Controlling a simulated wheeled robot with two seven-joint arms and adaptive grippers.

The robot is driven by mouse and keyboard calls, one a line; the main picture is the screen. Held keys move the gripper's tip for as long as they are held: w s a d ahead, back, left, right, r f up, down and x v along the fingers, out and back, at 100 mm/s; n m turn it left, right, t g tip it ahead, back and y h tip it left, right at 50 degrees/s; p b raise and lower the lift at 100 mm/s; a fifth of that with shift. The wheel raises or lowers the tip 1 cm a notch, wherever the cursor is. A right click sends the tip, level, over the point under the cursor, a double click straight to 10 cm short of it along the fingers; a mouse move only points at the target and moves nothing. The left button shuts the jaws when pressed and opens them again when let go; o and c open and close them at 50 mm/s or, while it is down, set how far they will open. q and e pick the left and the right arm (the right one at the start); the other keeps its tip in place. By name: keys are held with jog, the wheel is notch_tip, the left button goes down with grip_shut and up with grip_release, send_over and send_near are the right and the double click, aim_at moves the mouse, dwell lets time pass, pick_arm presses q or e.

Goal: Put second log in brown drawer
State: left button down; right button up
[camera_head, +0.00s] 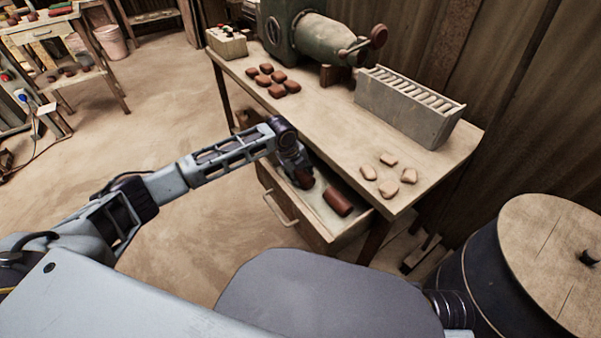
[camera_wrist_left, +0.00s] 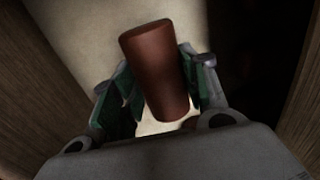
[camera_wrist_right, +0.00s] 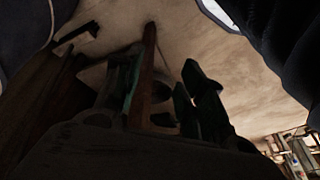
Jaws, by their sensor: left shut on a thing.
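The wooden drawer (camera_head: 318,236) is pulled out from under the table. One reddish-brown log (camera_head: 338,201) lies on its pale floor toward the right. My left gripper (camera_head: 301,172) reaches down into the drawer, left of that log. It is shut on a second reddish-brown log (camera_head: 304,179). In the left wrist view this held log (camera_wrist_left: 155,70) stands between the fingers, with pale drawer floor behind it and wooden walls on both sides. Whether it touches the floor I cannot tell. My right gripper (camera_wrist_right: 160,90) shows dark in the right wrist view, its fingers apart and nothing between them.
The table (camera_head: 330,125) carries several brown clay pieces (camera_head: 272,80), several pale pieces (camera_head: 389,175), a grey slotted rack (camera_head: 405,105) and a green press machine (camera_head: 310,38). A round-topped barrel (camera_head: 545,260) stands at the right.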

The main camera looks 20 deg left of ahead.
pick_arm(q)
jog(key=c, duration=0.8)
grip_release()
pick_arm(e)
jog(key=shift+f, duration=0.15)
pick_arm(q)
jog(key=shift+o, duration=0.2)
jog(key=shift+r, duration=0.15)
jog(key=shift+s+a+r, duration=0.15)
jog(key=shift+r, duration=0.55)
jog(key=p+v, duration=0.3)
jog(key=v, duration=0.7)
jog(key=shift+r, duration=0.25)
pick_arm(e)
jog(key=shift+g+h, duration=0.3)
jog(key=shift+g, duration=0.3)
jog(key=f, duration=0.3)
jog(key=d+f, duration=0.1)
jog(key=shift+s+f, duration=0.2)
jog(key=shift+f, duration=0.2)
pick_arm(q)
jog(key=shift+s, duration=0.15)
pick_arm(e)
jog(key=shift+w+r, duration=0.1)
